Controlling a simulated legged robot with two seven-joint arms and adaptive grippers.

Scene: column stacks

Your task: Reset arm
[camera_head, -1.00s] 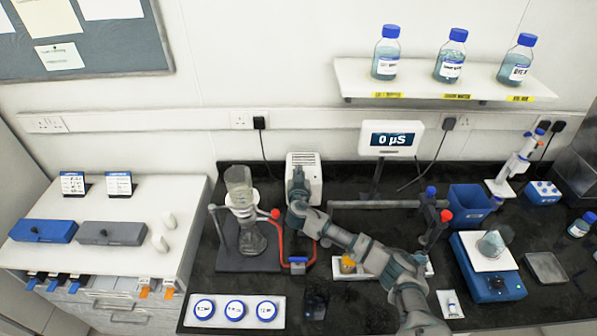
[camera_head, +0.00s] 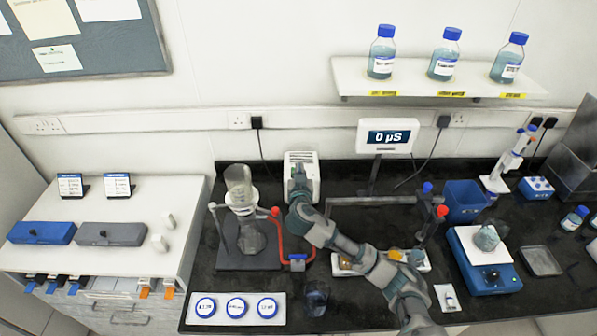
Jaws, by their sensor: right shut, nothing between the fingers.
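My right arm (camera_head: 362,258) comes in from the bottom right and reaches up and left over the black bench. Its gripper (camera_head: 298,172) is shut and empty, in front of the white box-shaped device (camera_head: 312,166) at the back of the bench. The gripper overlaps the device's front in the picture; I cannot tell whether they touch. My left gripper is not in view.
Left of the gripper stands a glass column (camera_head: 240,200) on a stand with red tubing (camera_head: 283,235). A metal rail (camera_head: 372,201) and a tray (camera_head: 420,262) lie by the forearm. The blue scale (camera_head: 487,276) holds a beaker (camera_head: 487,237). A meter (camera_head: 388,137) stands behind.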

